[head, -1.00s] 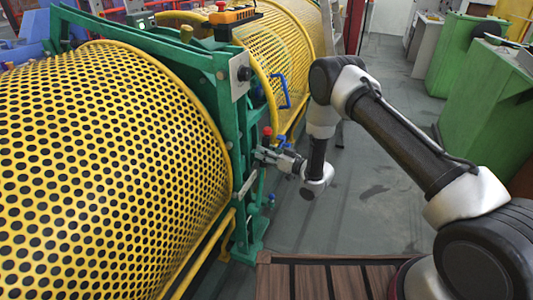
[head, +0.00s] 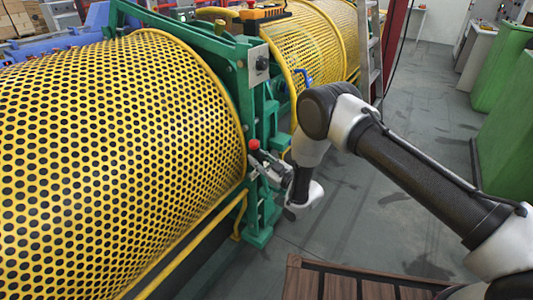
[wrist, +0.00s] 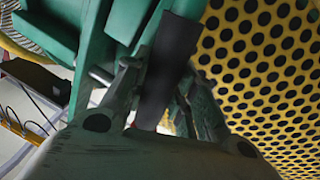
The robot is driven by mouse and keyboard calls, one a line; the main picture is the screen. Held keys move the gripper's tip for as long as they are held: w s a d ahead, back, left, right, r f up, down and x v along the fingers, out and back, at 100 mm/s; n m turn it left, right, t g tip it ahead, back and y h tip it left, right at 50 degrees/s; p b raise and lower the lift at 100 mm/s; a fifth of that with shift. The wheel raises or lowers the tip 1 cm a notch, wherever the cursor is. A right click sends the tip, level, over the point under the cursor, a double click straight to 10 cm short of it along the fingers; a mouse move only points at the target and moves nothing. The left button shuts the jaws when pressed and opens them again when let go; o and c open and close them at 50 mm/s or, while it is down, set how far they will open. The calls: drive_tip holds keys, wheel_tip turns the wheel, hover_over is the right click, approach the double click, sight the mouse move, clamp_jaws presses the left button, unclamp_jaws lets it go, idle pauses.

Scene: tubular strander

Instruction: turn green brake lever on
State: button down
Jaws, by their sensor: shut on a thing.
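The brake lever shows in the head view as a red knob (head: 254,144) low on the green machine frame (head: 238,85), beside the yellow perforated drum. My gripper (head: 262,163) is just below the red knob, close against the frame. In the wrist view a dark bar (wrist: 168,65), which looks like the lever's shaft, stands between the fingers of my gripper (wrist: 163,95). The fingers are shut on it. Most of the lever's lower part and its pivot are hidden by the gripper and the frame.
The yellow perforated drum (head: 105,140) fills the left, and a second yellow guard (head: 305,45) stands behind the frame. A blue handle (head: 301,77) is on that guard. A ladder (head: 367,50) stands at the back. Grey floor (head: 410,175) is open at the right, before green cabinets (head: 508,140).

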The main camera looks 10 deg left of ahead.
drive_tip(key=shift+s+a+f+n, duration=0.2)
drive_tip(key=shift+s+f+n, duration=0.1)
drive_tip(key=shift+s, duration=0.3)
drive_tip(key=shift+s+a+f+n, duration=0.2)
drive_tip(key=shift+s+n, duration=0.1)
drive_tip(key=shift+s, duration=0.25)
drive_tip(key=c, duration=1.1)
unclamp_jaws()
drive_tip(key=shift+s, duration=0.15)
drive_tip(key=shift+c, duration=0.2)
drive_tip(key=v, duration=1.2)
